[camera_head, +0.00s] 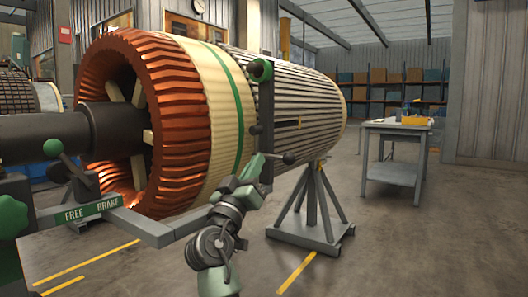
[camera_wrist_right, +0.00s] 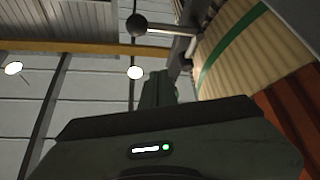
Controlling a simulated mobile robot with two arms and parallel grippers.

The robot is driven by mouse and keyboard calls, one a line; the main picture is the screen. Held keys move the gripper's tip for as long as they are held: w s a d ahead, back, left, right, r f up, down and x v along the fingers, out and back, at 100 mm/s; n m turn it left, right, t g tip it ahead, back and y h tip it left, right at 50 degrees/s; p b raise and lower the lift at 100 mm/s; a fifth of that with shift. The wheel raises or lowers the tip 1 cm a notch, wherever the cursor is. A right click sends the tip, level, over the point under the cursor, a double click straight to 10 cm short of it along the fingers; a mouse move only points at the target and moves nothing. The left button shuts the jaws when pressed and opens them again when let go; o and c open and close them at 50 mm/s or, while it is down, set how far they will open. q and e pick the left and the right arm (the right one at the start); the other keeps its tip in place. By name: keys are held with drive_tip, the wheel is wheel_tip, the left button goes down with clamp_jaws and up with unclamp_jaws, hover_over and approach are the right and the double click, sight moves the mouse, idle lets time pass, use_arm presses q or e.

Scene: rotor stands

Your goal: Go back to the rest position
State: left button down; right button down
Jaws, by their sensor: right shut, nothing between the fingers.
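A large rotor with an orange-red wound end (camera_head: 190,130), a cream band with a green stripe and a long ribbed body (camera_head: 300,98) lies across the head view. My right gripper (camera_head: 257,166) is raised in front of the rotor, at the end of my arm coming up from the bottom. It is shut and empty. A lever with a dark ball knob (camera_head: 289,158) is close beside its tips; I cannot tell whether they touch. In the right wrist view the ball knob (camera_wrist_right: 137,25) shows beyond the narrow fingers (camera_wrist_right: 158,92). My left gripper is not in view.
A stand bar marked FREE and BRAKE (camera_head: 92,211), with a green-knobbed lever (camera_head: 54,148), is at the left. A grey support stand (camera_head: 312,215) holds the rotor's far part. A grey workbench (camera_head: 396,150) stands at the right. The floor at the right front is clear.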

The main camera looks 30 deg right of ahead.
drive_tip(key=shift+s+a+f, duration=0.2)
drive_tip(key=shift+a+f, duration=0.1)
drive_tip(key=shift+a, duration=0.15)
